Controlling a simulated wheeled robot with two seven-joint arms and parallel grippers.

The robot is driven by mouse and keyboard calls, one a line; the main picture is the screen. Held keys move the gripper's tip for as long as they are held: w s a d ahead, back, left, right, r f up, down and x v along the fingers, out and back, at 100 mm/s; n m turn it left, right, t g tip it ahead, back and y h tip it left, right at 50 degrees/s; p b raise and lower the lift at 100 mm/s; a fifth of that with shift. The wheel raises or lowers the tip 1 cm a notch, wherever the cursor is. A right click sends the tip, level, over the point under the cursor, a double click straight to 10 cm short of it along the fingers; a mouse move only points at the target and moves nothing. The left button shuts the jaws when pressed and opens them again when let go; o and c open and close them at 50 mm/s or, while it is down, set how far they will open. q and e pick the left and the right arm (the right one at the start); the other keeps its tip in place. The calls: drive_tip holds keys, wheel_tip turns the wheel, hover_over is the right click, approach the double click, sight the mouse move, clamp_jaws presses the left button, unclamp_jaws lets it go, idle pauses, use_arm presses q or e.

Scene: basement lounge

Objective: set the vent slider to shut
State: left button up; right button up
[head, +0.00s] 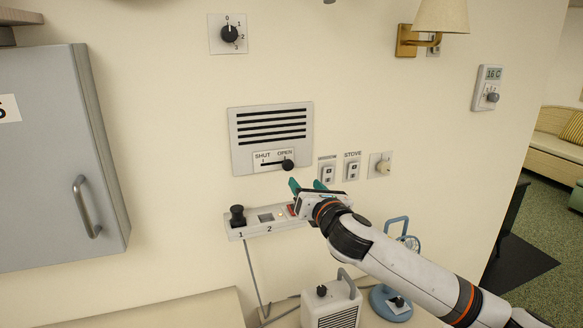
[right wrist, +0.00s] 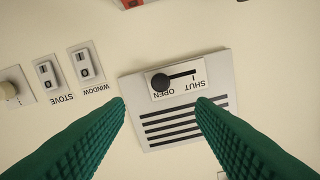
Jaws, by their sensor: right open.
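The vent (head: 234,140) is a grey wall plate with dark slats and a white label strip marked SHUT on the left and OPEN on the right. Its black round slider knob (head: 288,165) sits at the OPEN end of the slot. My right gripper (head: 307,184) is open and empty, just below and right of the knob. In the right wrist view the vent (right wrist: 222,72) appears upside down, with the knob (right wrist: 160,84) between the two green fingers (right wrist: 161,100) in the picture; no contact is visible. My left gripper is not in view.
A socket strip (head: 255,231) with a black plug (head: 237,214) lies below the vent, close to my right gripper. Wall switches (head: 352,171) and a beige knob (head: 383,167) are to the right. A heater (head: 330,305) and blue fan (head: 391,302) stand below. A grey cabinet (head: 60,160) is left.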

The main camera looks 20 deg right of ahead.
sight(288, 166)
drive_tip(key=w, duration=0.3)
drive_tip(key=w+p, duration=0.1)
drive_tip(key=w, duration=0.3)
drive_tip(key=w+p, duration=0.1)
drive_tip(key=w, duration=0.2)
drive_tip(key=shift+w+a, duration=0.25)
drive_tip(key=shift+w, duration=0.15)
clamp_jaws()
drive_tip(key=shift+a, duration=0.1)
